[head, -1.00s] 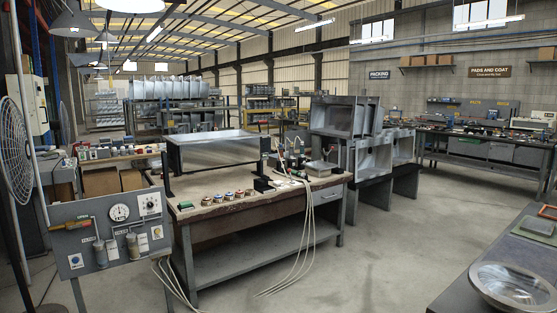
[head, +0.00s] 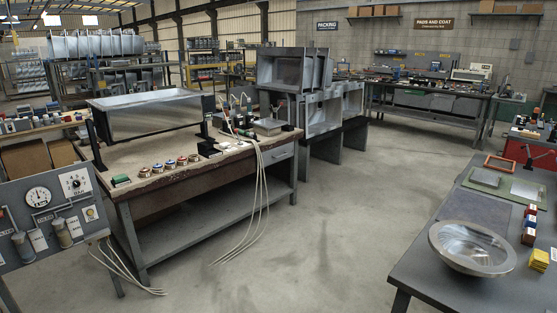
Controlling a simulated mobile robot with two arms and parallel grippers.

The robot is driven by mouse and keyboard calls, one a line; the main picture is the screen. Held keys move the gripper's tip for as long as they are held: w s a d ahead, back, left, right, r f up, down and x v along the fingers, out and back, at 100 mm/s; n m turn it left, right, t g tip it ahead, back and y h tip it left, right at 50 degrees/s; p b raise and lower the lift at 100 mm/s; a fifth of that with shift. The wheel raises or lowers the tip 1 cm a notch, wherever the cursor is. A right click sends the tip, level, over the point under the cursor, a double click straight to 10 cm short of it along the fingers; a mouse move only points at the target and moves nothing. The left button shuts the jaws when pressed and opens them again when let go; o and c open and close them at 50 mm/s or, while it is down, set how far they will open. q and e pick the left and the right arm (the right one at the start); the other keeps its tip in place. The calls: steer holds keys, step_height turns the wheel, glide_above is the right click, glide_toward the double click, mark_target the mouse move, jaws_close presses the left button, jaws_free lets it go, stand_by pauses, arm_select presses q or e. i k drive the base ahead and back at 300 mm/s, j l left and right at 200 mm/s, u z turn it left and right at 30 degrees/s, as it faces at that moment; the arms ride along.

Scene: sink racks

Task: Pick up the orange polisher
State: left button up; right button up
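I cannot make out an orange polisher in the head view. The workbench (head: 160,218) in the middle left carries a large open metal sink box (head: 150,118), a row of small round pots (head: 170,164) and some small equipment with hoses. Neither of my grippers is in view.
A dark bench (head: 400,262) at the right holds a round metal bowl (head: 473,247), an orange-red frame (head: 500,163), a green mat (head: 526,190) and yellow blocks (head: 539,257). A gauge panel (head: 50,225) stands at the left. Open concrete floor (head: 330,225) lies between the benches.

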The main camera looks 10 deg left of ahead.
mark_target(225, 109)
steer(key=i+j+u, duration=0.2)
steer(key=i+u, duration=0.15)
steer(key=i, duration=0.5)
steer(key=i+u, duration=0.4)
steer(key=i, duration=0.4)
steer(key=i+z, duration=0.45)
steer(key=i+j+z, duration=0.1)
steer(key=i+z, duration=0.3)
steer(key=i, duration=0.15)
steer(key=i+z, duration=0.45)
steer(key=i, duration=0.65)
